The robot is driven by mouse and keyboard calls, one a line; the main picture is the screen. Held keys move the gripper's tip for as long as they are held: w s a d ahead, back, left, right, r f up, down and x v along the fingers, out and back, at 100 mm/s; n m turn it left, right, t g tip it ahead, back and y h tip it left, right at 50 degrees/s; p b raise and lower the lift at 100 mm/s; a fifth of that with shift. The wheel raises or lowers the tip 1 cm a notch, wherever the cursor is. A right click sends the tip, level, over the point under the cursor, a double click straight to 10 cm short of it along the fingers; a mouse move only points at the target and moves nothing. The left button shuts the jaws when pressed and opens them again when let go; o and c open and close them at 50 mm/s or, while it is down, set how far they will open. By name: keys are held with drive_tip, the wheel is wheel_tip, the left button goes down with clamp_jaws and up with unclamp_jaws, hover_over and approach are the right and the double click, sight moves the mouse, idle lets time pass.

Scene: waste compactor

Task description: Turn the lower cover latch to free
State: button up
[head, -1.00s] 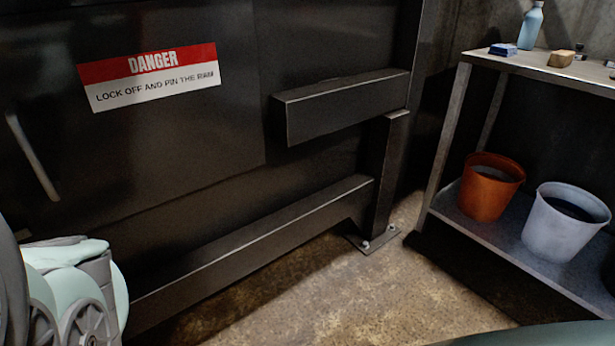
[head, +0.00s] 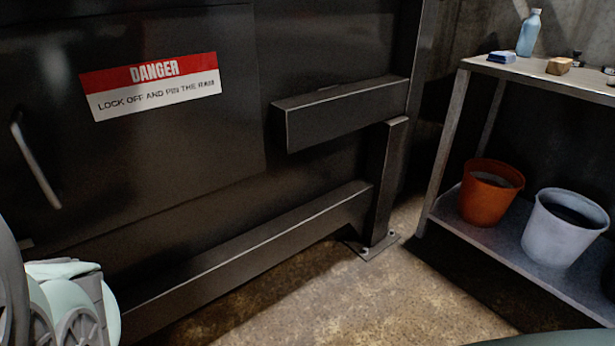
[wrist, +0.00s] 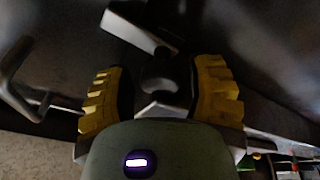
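In the wrist view, my gripper (wrist: 161,72) has its two yellow ridged fingers spread apart. A pale grey angled bar (wrist: 136,28), which looks like the cover latch, lies just beyond the fingertips. A dark rounded piece (wrist: 160,86) shows between the fingers; I cannot tell whether it belongs to the latch. No finger clearly touches the bar. In the head view, the dark cover panel (head: 200,145) carries a red and white danger sign (head: 152,86). The latch and my gripper do not show in the head view.
A bar handle (head: 36,166) stands out from the panel at left; a handle also shows in the wrist view (wrist: 18,88). A dark beam (head: 345,112) juts out right of the panel. A shelf (head: 480,68) with an orange bucket (head: 487,200) and a white bucket (head: 553,238) stands at right.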

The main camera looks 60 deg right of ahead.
drive_tip(key=shift+o, duration=0.8)
drive_tip(key=v, duration=0.7)
drive_tip(key=shift+s, duration=0.3)
drive_tip(key=shift+a+f, duration=0.1)
